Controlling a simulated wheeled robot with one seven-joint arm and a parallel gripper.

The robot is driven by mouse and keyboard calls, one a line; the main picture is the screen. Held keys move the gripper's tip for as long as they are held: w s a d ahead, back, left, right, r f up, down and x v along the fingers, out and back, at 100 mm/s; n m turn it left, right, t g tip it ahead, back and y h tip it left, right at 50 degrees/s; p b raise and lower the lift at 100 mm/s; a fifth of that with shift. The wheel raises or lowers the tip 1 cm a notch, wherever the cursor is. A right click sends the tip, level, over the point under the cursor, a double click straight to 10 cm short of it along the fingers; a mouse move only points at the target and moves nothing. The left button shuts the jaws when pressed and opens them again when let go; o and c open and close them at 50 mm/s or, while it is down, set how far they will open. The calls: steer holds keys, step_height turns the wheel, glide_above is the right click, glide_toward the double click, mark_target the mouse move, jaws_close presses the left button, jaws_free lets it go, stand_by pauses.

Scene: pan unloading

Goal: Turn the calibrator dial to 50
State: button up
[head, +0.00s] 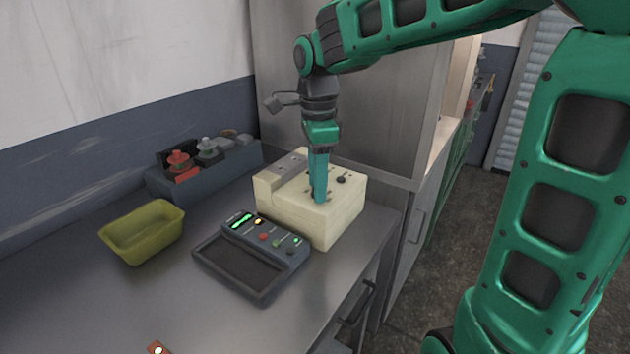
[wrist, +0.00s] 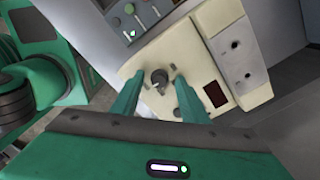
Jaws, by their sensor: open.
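The calibrator is a cream box (head: 335,222) on the metal counter, also in the wrist view (wrist: 197,60). Its dark round dial (wrist: 158,77) with a pale pointer mark shows in the wrist view. No numbers can be read there. My gripper (head: 319,198) points down over the box top and hides the dial in the head view. In the wrist view my gripper (wrist: 159,84) is open, one finger on each side of the dial. I cannot tell whether the fingers touch it. A dark red display window (wrist: 215,93) on the box shows no readable digits.
A grey panel with buttons and a green display (head: 252,258) lies in front of the box. A yellow-green bin (head: 143,232) stands left of it. A dark rack with knobbed items (head: 205,166) is behind. A metal cabinet (head: 375,110) rises close behind the box.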

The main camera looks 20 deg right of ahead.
jaws_close()
